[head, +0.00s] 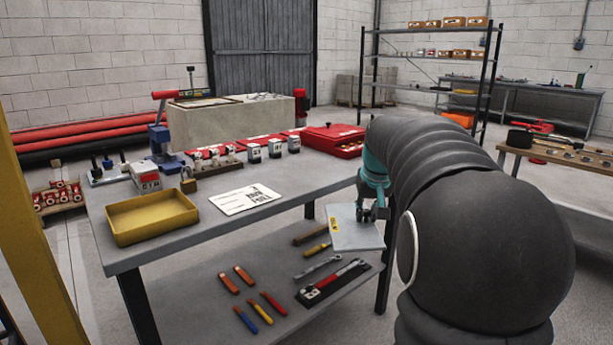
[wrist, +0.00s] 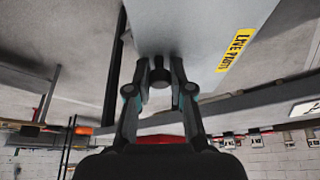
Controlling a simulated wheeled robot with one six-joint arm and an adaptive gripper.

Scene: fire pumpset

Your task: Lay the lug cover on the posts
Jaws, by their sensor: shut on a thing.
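The lug cover (head: 350,236) is a light grey flat plate with a yellow label. My gripper (head: 372,212) is shut on its small dark knob and holds it tilted off the right end of the workbench. In the wrist view the cover (wrist: 195,35) spreads beyond the fingers, and its label reads "LIVE PARTS". There my gripper (wrist: 160,76) has both fingertips against the knob. Small upright posts (head: 108,163) stand on a base at the bench's far left, well apart from the cover; I cannot tell for sure that they are the task's posts.
The workbench (head: 150,251) carries a yellow tray (head: 150,216), a white printed sheet (head: 246,199), a padlock (head: 188,181) and a red case (head: 333,139). Hand tools lie on its lower shelf (head: 200,310). A yellow column (head: 35,210) stands at the left.

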